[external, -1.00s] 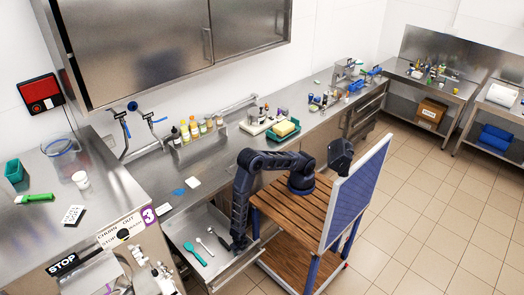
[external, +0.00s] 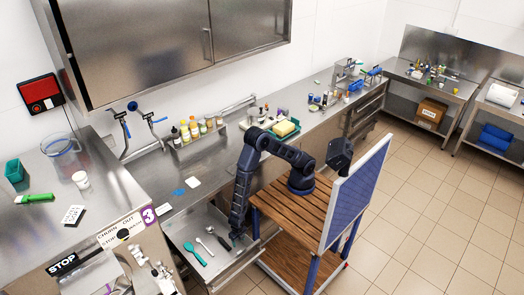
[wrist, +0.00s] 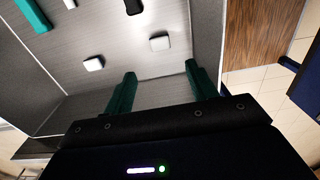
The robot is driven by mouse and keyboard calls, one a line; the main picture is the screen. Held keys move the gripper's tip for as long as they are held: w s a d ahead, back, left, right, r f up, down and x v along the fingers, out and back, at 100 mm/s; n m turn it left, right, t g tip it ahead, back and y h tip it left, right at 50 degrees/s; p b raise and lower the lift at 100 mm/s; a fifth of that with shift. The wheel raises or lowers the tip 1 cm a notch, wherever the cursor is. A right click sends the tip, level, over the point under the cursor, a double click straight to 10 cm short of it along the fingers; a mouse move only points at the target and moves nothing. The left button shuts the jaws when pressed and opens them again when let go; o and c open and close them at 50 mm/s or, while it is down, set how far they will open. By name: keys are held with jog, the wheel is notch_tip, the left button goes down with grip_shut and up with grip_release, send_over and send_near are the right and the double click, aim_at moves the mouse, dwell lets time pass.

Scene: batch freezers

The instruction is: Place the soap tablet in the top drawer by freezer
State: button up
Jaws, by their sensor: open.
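The open top drawer (external: 180,233) extends below the counter at the lower left in the external view. My gripper (wrist: 160,86) is open, with its two green fingers apart and nothing between them. In the external view my gripper (external: 237,240) is small and dark over the drawer's right end. In the wrist view two small white blocks lie apart on the drawer floor, a left block (wrist: 94,64) and a right block (wrist: 160,42) with a dark side. Both are beyond the fingertips. I cannot tell which is the soap tablet. I cannot make either out in the external view.
A teal spatula (external: 195,254) and other utensils lie in the drawer. My wooden-topped base stands right of the drawer.

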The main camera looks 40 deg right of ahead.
jog(key=shift+w+r, duration=0.1)
jog(key=shift+r, duration=0.05)
jog(key=w+d+r+m+t, duration=0.1)
jog(key=w+d+r+m, duration=0.25)
jog(key=w+r, duration=0.55)
jog(key=w+d+r+m, duration=0.3)
jog(key=w+r+m, duration=0.2)
jog(key=w+r, duration=0.5)
jog(key=w+d+r+m+t+y, duration=0.1)
jog(key=w+d+r+m, duration=0.3)
jog(key=w+d+r, duration=0.4)
jog(key=w+d+r+m, duration=0.4)
jog(key=w+d, duration=0.3)
jog(key=d, duration=0.2)
jog(key=d+r+m+t, duration=0.1)
jog(key=d+r+m, duration=0.4)
jog(key=d, duration=0.5)
jog(key=d+r+m, duration=0.4)
jog(key=d, duration=0.5)
jog(key=s+d+r+m, duration=0.2)
jog(key=s+d+m, duration=0.3)
jog(key=d, duration=0.3)
jog(key=s+d+r+m+t+h, duration=0.1)
jog(key=s+d+r+m, duration=0.2)
jog(key=s+d+m, duration=0.2)
jog(key=d, duration=0.3)
jog(key=shift+s+d+r+t, duration=0.15)
jog(key=shift+s+d+t, duration=0.05)
jog(key=shift+d+t, duration=0.15)
